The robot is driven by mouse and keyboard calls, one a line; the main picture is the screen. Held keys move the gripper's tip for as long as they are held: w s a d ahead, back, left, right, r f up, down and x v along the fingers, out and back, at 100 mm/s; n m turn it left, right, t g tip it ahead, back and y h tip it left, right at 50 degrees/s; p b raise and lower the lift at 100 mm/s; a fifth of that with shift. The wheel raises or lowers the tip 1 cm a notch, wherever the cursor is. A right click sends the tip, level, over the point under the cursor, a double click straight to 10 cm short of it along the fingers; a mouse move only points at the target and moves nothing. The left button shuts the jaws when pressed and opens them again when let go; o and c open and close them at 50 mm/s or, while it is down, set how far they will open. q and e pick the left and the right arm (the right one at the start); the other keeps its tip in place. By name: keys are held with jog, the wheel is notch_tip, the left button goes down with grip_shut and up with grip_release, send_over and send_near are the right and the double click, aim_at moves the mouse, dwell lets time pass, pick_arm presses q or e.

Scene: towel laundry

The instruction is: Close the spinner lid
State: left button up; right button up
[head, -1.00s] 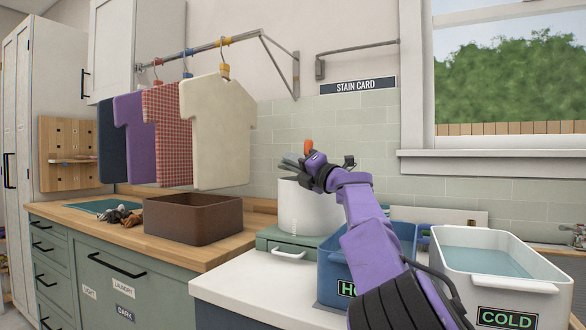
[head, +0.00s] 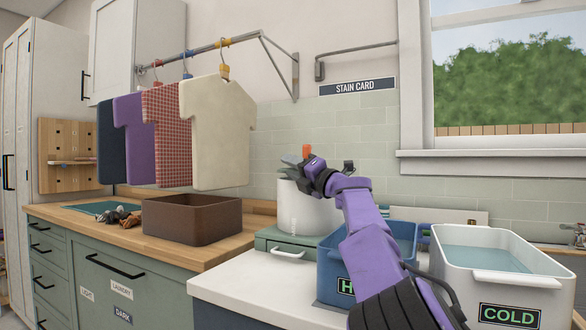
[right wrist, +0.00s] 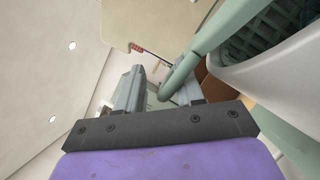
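The white spinner (head: 300,210) stands on the green base behind the worktop. Its pale green lid (head: 290,158) shows in part above the rim and is not lying flat over the opening. In the right wrist view, the spinner's rim (right wrist: 290,70) and dark inner basket are exposed, and a green bar-like part, seemingly of the lid (right wrist: 205,55), runs between my fingers. My right gripper (head: 298,168) is at the top of the spinner. Its grey fingers (right wrist: 160,92) are apart, with a gap visible beside the green part. An orange piece stands by the gripper. My left gripper is out of view.
A blue HOT tub (head: 400,240) and a white CONT-free COLD tub (head: 550,280) stand right of the spinner, close to my right arm. A brown basket (head: 190,232) sits on the wooden counter at left. Shirts hang above it.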

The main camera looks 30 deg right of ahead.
jog(key=shift+s, duration=0.1)
jog(key=b+v, duration=0.3)
jog(key=v, duration=0.7)
jog(key=shift+s+b, duration=0.2)
jog(key=shift+b, duration=0.1)
jog(key=shift+d+f, duration=0.1)
